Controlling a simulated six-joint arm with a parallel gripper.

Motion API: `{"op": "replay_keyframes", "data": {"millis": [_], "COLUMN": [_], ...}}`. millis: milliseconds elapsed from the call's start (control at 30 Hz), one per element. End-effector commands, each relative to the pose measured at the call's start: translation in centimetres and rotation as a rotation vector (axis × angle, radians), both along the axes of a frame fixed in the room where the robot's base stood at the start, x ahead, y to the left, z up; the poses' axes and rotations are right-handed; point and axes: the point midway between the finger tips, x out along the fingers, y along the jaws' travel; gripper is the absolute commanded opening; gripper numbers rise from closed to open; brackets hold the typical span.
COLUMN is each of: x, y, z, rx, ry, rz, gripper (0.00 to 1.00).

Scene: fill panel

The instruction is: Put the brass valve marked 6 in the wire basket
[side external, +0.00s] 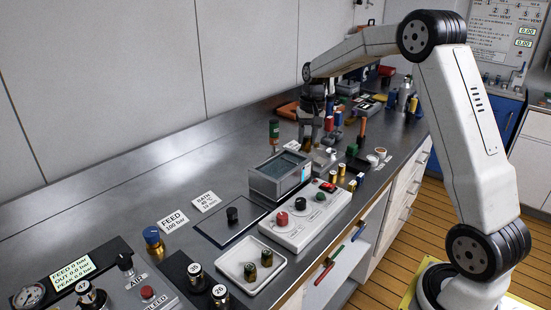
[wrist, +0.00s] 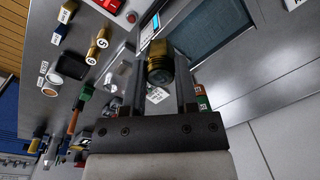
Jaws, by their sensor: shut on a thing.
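My gripper (wrist: 160,80) is shut on a brass valve (wrist: 160,66) with a dark band, held between the two fingers in the wrist view. No number on it is readable. In the side external view my gripper (side external: 308,143) is above the bench, behind the metal bath; the held valve is too small to tell there. Brass pieces also show right of the bath (side external: 341,169). I cannot make out a wire basket for sure.
The metal bath (side external: 262,183) with bluish liquid is near my gripper, and its surface (wrist: 208,28) shows in the wrist view. A control box (side external: 300,222) stands in front. A green-and-orange item (side external: 274,130) stands behind the bath. Tools and containers crowd the right; the back left is clear.

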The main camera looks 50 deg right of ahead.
Motion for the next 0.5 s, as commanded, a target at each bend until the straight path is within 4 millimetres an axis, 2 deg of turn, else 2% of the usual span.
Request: {"op": "replay_keyframes", "data": {"millis": [33,200,500], "x": [-0.6,-2.9,-5.8], "y": [1.1,3.9,7.0], "z": [0.3,0.7,0.9], "rx": [-0.007,-0.025,-0.047], "ry": [0.003,0.021,0.039], "rz": [0.022,0.085,0.160], "gripper": [0.00,0.00,0.00]}}
